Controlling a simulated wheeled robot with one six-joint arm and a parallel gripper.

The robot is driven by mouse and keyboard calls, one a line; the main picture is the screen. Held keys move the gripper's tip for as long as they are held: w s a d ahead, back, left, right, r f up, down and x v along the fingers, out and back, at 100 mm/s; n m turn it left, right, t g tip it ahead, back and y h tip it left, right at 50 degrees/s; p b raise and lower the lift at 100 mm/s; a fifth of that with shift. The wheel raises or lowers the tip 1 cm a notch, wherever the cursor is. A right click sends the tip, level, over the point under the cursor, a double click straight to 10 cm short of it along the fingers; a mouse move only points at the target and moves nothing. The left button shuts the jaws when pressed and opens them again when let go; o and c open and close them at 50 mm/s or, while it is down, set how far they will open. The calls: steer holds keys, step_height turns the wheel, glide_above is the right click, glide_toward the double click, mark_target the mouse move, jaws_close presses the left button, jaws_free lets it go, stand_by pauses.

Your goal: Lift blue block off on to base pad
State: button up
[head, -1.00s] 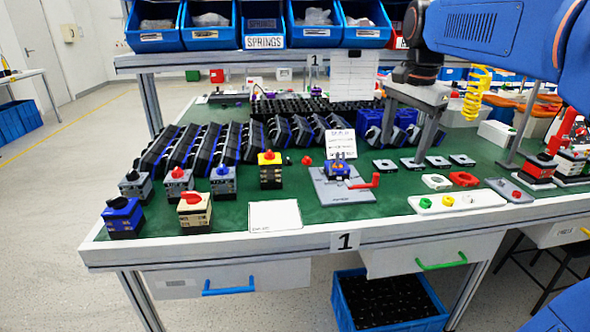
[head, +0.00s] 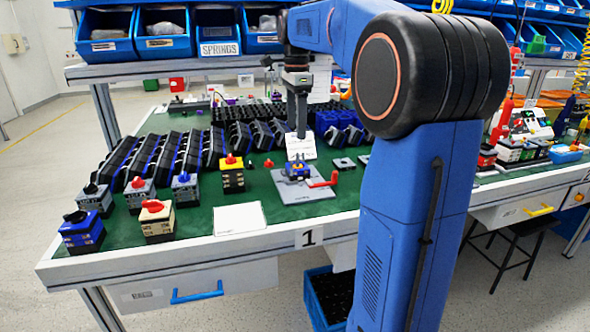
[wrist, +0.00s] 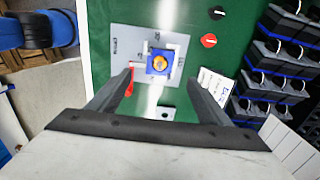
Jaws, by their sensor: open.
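The blue block (head: 298,168) sits on the grey plate (head: 300,190) with the red lever (head: 322,182). In the wrist view the blue block (wrist: 150,69) has an orange round part on top and lies on the grey plate (wrist: 124,38). My gripper (head: 301,136) is above and slightly behind the block in the head view. In the wrist view my gripper (wrist: 158,76) is open and empty, its fingers spread to either side below the block. The red lever partly shows by the left finger. I cannot tell which surface is the base pad.
Several switch blocks stand at the left, including a yellow one (head: 232,175) and a blue one (head: 81,232). A white sheet (head: 239,218) lies at the front edge. Rows of black and blue units (head: 180,150) fill the back. A white card (head: 301,147) stands behind the plate.

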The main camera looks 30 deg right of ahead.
mark_target(298, 160)
steer(key=f, duration=1.2)
steer(key=shift+d, duration=0.3)
steer(key=c, duration=1.3)
